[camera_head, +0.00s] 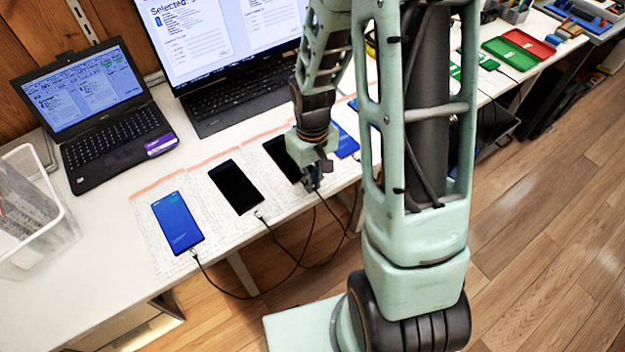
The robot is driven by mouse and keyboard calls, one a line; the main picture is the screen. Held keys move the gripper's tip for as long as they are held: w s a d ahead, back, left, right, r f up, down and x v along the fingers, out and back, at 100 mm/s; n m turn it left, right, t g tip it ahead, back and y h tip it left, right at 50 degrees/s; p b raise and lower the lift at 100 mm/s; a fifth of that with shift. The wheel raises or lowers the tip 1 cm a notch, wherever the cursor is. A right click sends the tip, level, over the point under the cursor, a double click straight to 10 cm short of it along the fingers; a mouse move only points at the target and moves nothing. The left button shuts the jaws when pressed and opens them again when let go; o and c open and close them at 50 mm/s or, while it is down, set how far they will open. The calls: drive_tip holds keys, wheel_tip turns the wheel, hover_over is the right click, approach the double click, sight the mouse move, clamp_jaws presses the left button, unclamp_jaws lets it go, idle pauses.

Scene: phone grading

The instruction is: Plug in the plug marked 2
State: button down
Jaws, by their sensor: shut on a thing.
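Several phones lie in a row on paper sheets on the white table (65,290). At the left is a phone with a lit blue screen (176,222), then a phone with a black screen (235,187), then another dark phone (281,157) partly behind my arm. A blue-screen phone (346,141) shows to its right. My gripper (314,184) is at the near end of the third phone, shut on a small charging plug, mostly hidden by the fingers. White plugs sit at the near ends of the first phone (194,254) and second phone (259,215). No plug number is readable.
Black cables (250,297) hang over the table's front edge. A laptop (110,135) and a large screen (225,45) stand behind the phones. A clear bin (30,225) is at the left. Green and red trays (510,55) lie far right.

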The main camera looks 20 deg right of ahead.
drive_tip(key=shift+w+a+f, duration=0.1)
drive_tip(key=shift+w+a, duration=0.1)
drive_tip(key=shift+w, duration=0.4)
idle(2.6)
drive_tip(key=c, duration=2)
unclamp_jaws()
drive_tip(key=shift+o, duration=0.2)
drive_tip(key=shift+s+d+r+p, duration=0.1)
drive_tip(key=shift+s+r+p, duration=0.05)
drive_tip(key=shift+r+p, duration=0.6)
drive_tip(key=shift+s+r+p, duration=0.2)
drive_tip(key=shift+r+p, duration=0.25)
drive_tip(key=shift+r, duration=0.45)
drive_tip(key=shift+s+d+r+p, duration=0.1)
drive_tip(key=shift+s+r+p, duration=0.05)
drive_tip(key=shift+r+p, duration=0.6)
drive_tip(key=shift+r, duration=0.1)
